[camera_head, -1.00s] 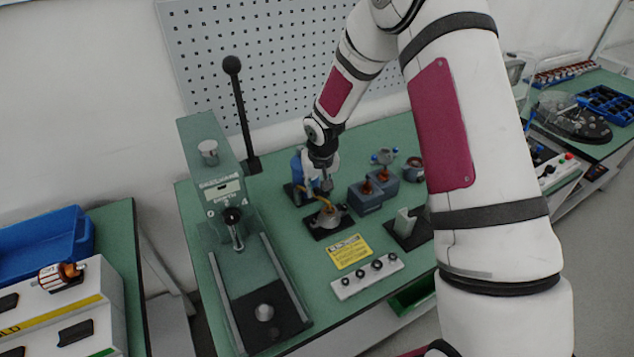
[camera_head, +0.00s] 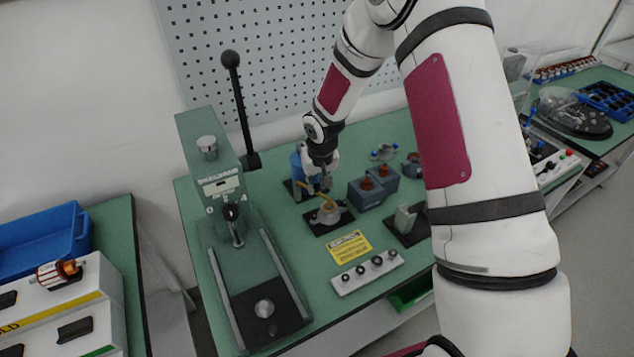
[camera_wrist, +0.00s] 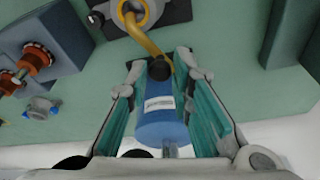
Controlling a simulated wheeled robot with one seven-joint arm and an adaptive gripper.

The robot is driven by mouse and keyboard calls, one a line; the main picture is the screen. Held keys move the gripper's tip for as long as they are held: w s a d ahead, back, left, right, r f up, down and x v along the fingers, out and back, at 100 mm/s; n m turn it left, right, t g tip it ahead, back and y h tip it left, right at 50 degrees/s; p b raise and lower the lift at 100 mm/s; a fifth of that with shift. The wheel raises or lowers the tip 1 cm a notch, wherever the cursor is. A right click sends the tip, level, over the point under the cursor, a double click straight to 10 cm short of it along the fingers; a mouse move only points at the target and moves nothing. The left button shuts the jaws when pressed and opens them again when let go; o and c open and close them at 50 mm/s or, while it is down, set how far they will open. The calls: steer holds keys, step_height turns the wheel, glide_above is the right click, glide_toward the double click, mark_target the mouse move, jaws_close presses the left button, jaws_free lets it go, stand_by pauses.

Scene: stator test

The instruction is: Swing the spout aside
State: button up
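A blue cylindrical container (camera_head: 298,168) stands near the back of the green bench. Its yellow curved spout (camera_head: 321,194) ends over a small round fixture (camera_head: 330,213) on a black plate. In the wrist view, the blue container (camera_wrist: 161,122) lies between my fingers, and the yellow spout (camera_wrist: 143,38) runs from its dark cap toward the fixture at the top. My gripper (camera_wrist: 160,66) is open, with its fingertips on either side of the cap and the spout's base. A gap shows on both sides; contact cannot be told. In the head view my gripper (camera_head: 326,184) partly hides the container.
A green lever press (camera_head: 222,185) stands at left. Blue-grey blocks with copper-coloured parts (camera_head: 372,190) and a grey bracket on a black base (camera_head: 405,222) stand right of the fixture. A yellow label (camera_head: 349,246) and a white strip with black knobs (camera_head: 367,271) lie in front.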

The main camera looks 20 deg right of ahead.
steer(key=w+a+b, duration=0.1)
steer(key=a, duration=0.9)
stand_by(1.5)
steer(key=shift+d, duration=0.2)
steer(key=shift+o, duration=1)
steer(key=p+v, duration=0.2)
steer(key=v, duration=0.4)
